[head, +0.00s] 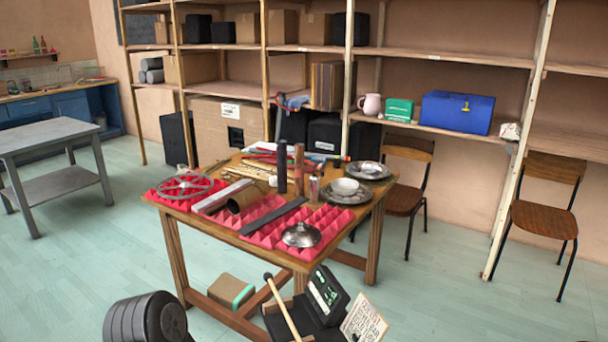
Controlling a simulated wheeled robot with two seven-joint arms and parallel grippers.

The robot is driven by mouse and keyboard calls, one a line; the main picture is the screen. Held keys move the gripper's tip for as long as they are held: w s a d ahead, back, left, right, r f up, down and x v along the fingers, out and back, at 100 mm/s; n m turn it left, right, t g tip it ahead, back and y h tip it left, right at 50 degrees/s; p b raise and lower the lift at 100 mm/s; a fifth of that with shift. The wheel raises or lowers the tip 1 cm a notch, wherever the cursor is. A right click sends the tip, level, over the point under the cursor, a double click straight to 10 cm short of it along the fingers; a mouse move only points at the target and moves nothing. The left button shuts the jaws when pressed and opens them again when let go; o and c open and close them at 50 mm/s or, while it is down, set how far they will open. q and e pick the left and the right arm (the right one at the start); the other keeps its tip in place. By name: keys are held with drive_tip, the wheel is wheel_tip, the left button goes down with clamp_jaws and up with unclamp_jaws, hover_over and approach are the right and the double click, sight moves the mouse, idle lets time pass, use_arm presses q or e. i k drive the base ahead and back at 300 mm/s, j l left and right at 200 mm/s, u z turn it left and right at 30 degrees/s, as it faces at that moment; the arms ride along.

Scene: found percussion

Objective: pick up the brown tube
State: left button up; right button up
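On the wooden table (374,238) a short brown tube (246,197) lies on its side on the red foam, its dark open end facing the lower left. A slim brown tube (299,167) also stands upright near the middle of the table, next to a dark upright tube (282,166). I cannot tell which brown one the task names. Neither of my grippers is in view.
Around the tubes are a spoked wheel (185,186), a dark flat bar (272,216), a metal lid (301,235), bowls and plates (345,188). A black device with a mallet (284,309) and a ribbed black object (146,320) stand in front. Shelves stand behind.

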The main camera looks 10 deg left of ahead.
sight(299, 147)
drive_tip(key=i+l, duration=0.1)
drive_tip(key=l, duration=0.35)
drive_tip(key=i+l, duration=0.1)
drive_tip(key=l, duration=0.35)
drive_tip(key=i+l, duration=0.1)
drive_tip(key=l, duration=0.3)
drive_tip(key=i+l, duration=0.1)
drive_tip(key=l, duration=0.35)
drive_tip(key=i+l, duration=0.1)
drive_tip(key=i, duration=0.35)
drive_tip(key=i+l+u, duration=0.1)
drive_tip(key=i, duration=0.35)
drive_tip(key=i+l, duration=0.2)
drive_tip(key=i, duration=0.3)
drive_tip(key=i+l+u, duration=0.1)
drive_tip(key=i, duration=0.35)
drive_tip(key=i+j, duration=0.2)
drive_tip(key=i, duration=0.2)
